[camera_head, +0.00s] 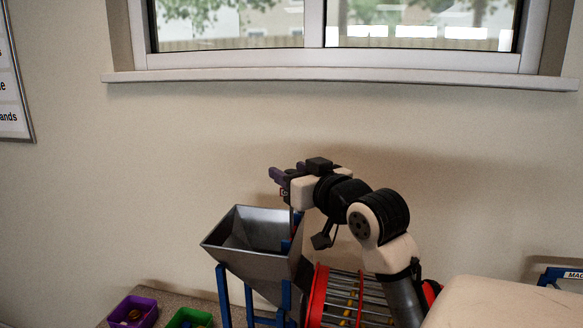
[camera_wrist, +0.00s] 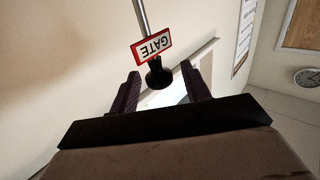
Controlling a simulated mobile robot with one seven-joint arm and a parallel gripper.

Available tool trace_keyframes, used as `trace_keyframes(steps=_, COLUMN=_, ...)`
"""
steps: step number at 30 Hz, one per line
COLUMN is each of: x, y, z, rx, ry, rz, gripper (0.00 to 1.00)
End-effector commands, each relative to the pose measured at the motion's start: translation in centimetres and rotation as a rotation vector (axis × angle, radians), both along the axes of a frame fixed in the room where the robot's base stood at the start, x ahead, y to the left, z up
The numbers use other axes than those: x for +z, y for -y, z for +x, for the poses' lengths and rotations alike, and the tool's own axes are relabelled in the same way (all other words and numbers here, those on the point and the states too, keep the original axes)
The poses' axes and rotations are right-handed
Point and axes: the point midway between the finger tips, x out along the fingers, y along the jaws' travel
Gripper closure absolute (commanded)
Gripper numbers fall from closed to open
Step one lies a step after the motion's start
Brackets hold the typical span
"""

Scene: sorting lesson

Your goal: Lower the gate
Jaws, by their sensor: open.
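My gripper (camera_wrist: 161,69) is open, with one dark finger on each side of the knob. A gap shows between the knob and each finger; whether the knob sits fully between the fingertips in depth I cannot tell. In the head view my gripper (camera_head: 277,182) is above the back right of a grey metal hopper (camera_head: 262,268); the lever there is mostly hidden by my gripper and arm.
The hopper stands on blue legs (camera_head: 223,293) close to the wall. A red-ended barred drum (camera_head: 318,295) is right of it, under my arm. Purple (camera_head: 148,318) and green (camera_head: 204,314) bins lie at lower left. A window sill (camera_head: 340,76) runs above.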

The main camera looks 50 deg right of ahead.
Motion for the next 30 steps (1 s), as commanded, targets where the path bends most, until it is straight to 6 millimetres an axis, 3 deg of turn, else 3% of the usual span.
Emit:
trace_keyframes(steps=11, x=0.0, y=0.2, z=0.5, rx=-0.001, ry=0.001, rz=0.0, gripper=0.54)
trace_keyframes(steps=21, x=0.0, y=0.2, z=0.5, rx=-0.001, ry=0.001, rz=0.0, gripper=0.99)
trace_keyframes(steps=30, x=-1.0, y=0.1, z=0.6, rx=0.001, ry=0.001, rz=0.001, gripper=1.0)
